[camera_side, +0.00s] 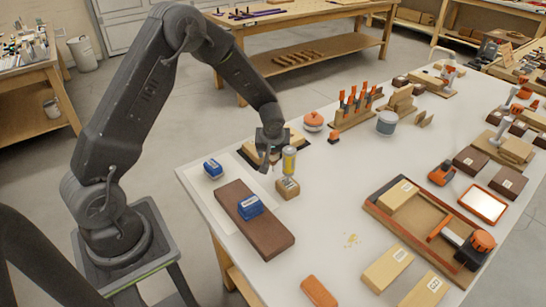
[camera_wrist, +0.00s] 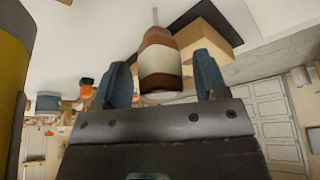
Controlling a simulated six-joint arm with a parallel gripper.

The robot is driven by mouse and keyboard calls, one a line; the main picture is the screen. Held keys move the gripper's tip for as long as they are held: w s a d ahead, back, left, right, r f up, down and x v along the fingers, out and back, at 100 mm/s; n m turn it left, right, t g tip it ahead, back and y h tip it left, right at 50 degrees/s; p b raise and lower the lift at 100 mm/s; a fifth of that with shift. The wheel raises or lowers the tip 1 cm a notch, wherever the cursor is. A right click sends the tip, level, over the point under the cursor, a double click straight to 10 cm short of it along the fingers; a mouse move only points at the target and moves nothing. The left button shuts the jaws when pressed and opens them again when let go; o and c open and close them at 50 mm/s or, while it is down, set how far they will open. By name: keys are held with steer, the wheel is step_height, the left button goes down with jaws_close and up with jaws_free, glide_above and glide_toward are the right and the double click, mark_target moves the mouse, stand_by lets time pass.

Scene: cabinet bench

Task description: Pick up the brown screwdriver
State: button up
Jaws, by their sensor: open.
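The brown screwdriver (camera_wrist: 160,65) shows in the wrist view, with a brown handle, a pale band and a thin metal shaft. It appears between the two fingers of my gripper (camera_wrist: 163,78), with a gap on each side. Whether the fingers reach fully around it I cannot tell. In the side view my gripper (camera_side: 268,158) points down over the white bench top, just left of a yellow-handled tool (camera_side: 289,162) above a small wooden block (camera_side: 287,188). I cannot make out the brown screwdriver in the side view.
A yellow surface (camera_wrist: 15,70) is close at the wrist view's left edge. A tool rack (camera_side: 352,117) stands behind right. The white bench (camera_side: 330,195) is clear in the middle.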

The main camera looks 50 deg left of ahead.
steer(key=shift+x, duration=0.8)
steer(key=shift+c, duration=0.3)
steer(key=c, duration=1)
steer(key=shift+o, duration=0.2)
steer(key=shift+r, duration=0.2)
